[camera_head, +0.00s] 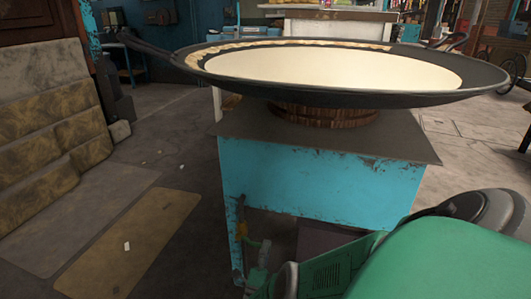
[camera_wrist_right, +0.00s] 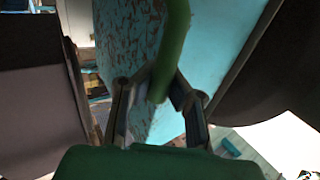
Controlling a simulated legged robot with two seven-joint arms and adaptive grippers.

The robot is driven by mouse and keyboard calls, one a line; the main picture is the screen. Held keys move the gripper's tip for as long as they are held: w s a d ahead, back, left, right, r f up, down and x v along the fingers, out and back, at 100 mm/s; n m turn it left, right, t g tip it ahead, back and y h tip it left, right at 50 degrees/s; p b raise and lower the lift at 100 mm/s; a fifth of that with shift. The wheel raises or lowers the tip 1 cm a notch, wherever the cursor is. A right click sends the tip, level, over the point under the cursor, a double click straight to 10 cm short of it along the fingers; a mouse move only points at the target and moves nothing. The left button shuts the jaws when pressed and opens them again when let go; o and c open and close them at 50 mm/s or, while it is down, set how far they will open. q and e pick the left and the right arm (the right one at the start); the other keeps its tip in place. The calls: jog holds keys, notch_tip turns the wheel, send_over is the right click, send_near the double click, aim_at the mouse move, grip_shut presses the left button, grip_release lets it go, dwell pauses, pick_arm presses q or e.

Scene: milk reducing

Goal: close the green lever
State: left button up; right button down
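A green rod-like part (camera_wrist_right: 174,45), which looks like the green lever, comes down from the top of the right wrist view and ends between my right gripper's fingers. My right gripper (camera_wrist_right: 160,98) has its fingers apart, one on each side of the rod's lower end; I cannot tell whether either finger touches it. In the head view my right gripper (camera_head: 264,272) is low beside the stove's front left corner, partly hidden by my green arm. My left gripper is not in view.
A wide dark pan (camera_head: 470,88) of pale milk (camera_head: 340,68) rests on a wooden ring (camera_head: 325,114) above the teal stove (camera_head: 320,188). The stove's grey top (camera_head: 240,124) overhangs its body. Stone steps (camera_head: 55,130) stand at left. Open floor lies between.

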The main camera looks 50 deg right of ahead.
jog(key=shift+a+f, duration=0.35)
jog(key=shift+a, duration=0.05)
jog(key=c, duration=1.5)
grip_release()
jog(key=shift+w+f, duration=0.1)
jog(key=shift+w, duration=0.05)
jog(key=shift+d, duration=0.1)
jog(key=shift+d+r, duration=0.1)
jog(key=shift+r, duration=0.15)
jog(key=shift+d+r+n+t+y+p, duration=0.15)
jog(key=shift+r+n+t+y+p, duration=0.15)
jog(key=shift+n+t, duration=0.4)
jog(key=shift+r, duration=0.1)
